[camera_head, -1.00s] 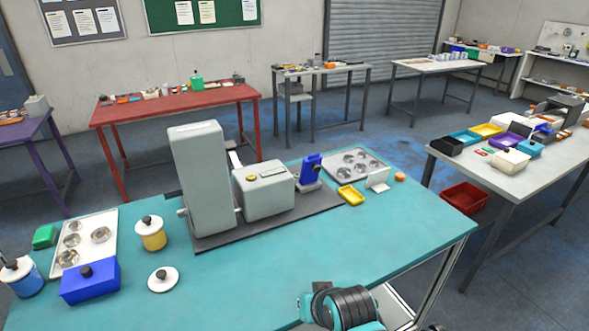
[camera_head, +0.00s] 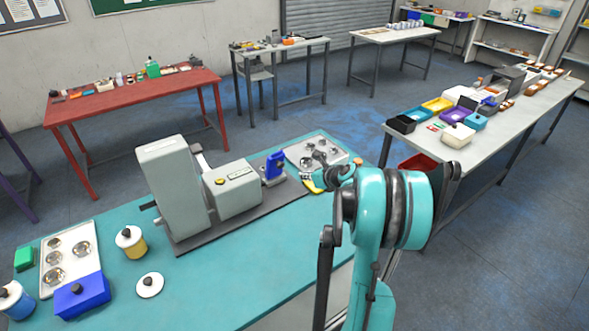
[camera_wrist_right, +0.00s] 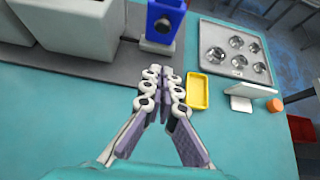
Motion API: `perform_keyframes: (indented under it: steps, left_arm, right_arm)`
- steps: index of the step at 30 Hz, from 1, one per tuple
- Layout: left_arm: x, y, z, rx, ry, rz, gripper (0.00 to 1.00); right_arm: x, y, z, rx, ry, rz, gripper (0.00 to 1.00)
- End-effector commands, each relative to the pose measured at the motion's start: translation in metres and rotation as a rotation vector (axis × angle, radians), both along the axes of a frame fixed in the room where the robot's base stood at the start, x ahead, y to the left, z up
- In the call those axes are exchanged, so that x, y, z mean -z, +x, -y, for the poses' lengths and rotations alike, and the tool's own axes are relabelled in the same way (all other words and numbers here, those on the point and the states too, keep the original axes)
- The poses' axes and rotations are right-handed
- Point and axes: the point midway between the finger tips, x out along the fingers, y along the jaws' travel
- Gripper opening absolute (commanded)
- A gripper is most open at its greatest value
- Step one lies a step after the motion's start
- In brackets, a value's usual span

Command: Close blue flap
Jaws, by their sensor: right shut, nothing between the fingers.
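The blue flap (camera_head: 274,165) stands upright on a small grey stand at the right end of the grey machine (camera_head: 232,195). In the right wrist view the blue flap (camera_wrist_right: 165,20) is at the top middle, partly cut off by the frame edge. My right gripper (camera_head: 318,182) is over the right side of the teal table, to the right of the flap. In the wrist view my right gripper (camera_wrist_right: 163,75) has its fingertips together and empty, just below the flap's stand in the picture. It is apart from the flap. My left gripper is not in view.
A yellow tray (camera_wrist_right: 199,92) lies right of my fingers, with a white holder (camera_wrist_right: 250,98) and a metal cup tray (camera_wrist_right: 211,68) beyond. A blue lidded box (camera_head: 82,297) and jars stand front left. The table front is mostly clear.

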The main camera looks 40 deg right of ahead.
Motion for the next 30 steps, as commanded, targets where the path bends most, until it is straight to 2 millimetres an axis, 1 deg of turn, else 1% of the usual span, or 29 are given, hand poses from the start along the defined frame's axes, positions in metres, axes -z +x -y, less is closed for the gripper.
perform_keyframes:
  steps: [5, 9, 14, 15, 18, 21, 24, 30]
  left_arm:
    - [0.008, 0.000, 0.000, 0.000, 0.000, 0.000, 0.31]
    - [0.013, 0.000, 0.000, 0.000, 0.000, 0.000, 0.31]
    - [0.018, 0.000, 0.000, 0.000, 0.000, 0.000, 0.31]
    - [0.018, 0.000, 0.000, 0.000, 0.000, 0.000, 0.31]
    - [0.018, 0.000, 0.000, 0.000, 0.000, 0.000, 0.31]
    - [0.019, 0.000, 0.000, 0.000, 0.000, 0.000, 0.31]
    - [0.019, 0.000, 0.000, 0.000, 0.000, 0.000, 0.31]
    - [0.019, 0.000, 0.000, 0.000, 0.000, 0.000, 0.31]
  right_arm:
    - [0.020, 0.027, 0.001, -0.007, -0.003, -0.002, 0.00]
    - [0.037, 0.053, 0.003, -0.007, -0.005, -0.002, 0.00]
    - [0.054, 0.080, 0.005, -0.007, -0.005, -0.001, 0.00]
    - [0.050, 0.087, 0.006, -0.006, -0.004, -0.001, 0.00]
    - [0.047, 0.100, 0.007, -0.007, -0.006, -0.004, 0.00]
    - [0.045, 0.109, 0.008, -0.006, -0.005, -0.003, 0.00]
    - [0.043, 0.114, 0.009, -0.005, -0.005, -0.002, 0.00]
    - [0.042, 0.115, 0.009, -0.005, -0.005, -0.002, 0.00]
